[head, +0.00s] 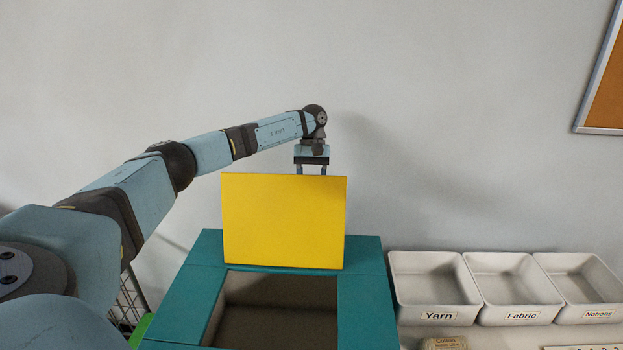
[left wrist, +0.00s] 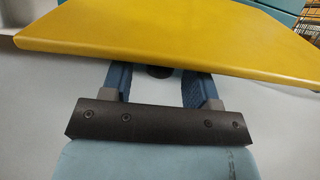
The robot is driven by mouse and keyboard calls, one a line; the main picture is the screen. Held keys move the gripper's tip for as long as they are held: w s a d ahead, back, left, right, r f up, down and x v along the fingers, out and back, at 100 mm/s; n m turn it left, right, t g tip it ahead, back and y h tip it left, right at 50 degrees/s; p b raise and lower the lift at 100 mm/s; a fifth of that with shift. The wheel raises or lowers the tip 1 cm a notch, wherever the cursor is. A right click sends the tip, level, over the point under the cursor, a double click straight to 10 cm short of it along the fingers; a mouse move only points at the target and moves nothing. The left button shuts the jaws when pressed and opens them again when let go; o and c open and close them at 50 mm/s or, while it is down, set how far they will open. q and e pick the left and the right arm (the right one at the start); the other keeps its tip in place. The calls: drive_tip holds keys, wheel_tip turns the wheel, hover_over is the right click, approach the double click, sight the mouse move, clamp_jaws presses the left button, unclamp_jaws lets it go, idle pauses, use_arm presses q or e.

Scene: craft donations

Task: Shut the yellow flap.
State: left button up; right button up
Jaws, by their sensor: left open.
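The yellow flap (head: 284,221) stands raised, close to upright, at the back edge of the opening in a teal box (head: 365,300). The opening in front of it shows a dark, empty-looking interior. My left gripper (head: 311,171) is behind the flap's top edge, fingers pointing down, their tips hidden by the flap. In the left wrist view the open left gripper (left wrist: 160,88) has its two blue fingers apart, with their ends passing out of sight behind the yellow flap (left wrist: 170,45). I cannot tell whether they touch it. My right gripper is not in view.
Three pale bins labelled Yarn (head: 435,289), Fabric (head: 512,289) and Notions (head: 585,287) stand right of the teal box. A small tan labelled item (head: 444,343) lies in front of them. A wire basket (head: 128,303) is at left. A plain wall is behind; a framed board (head: 604,95) hangs upper right.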

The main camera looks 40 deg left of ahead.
use_arm(q)
drive_tip(key=shift+s+f, duration=0.1)
drive_tip(key=shift+f, duration=0.25)
clamp_jaws()
drive_tip(key=shift+d+r, duration=0.1)
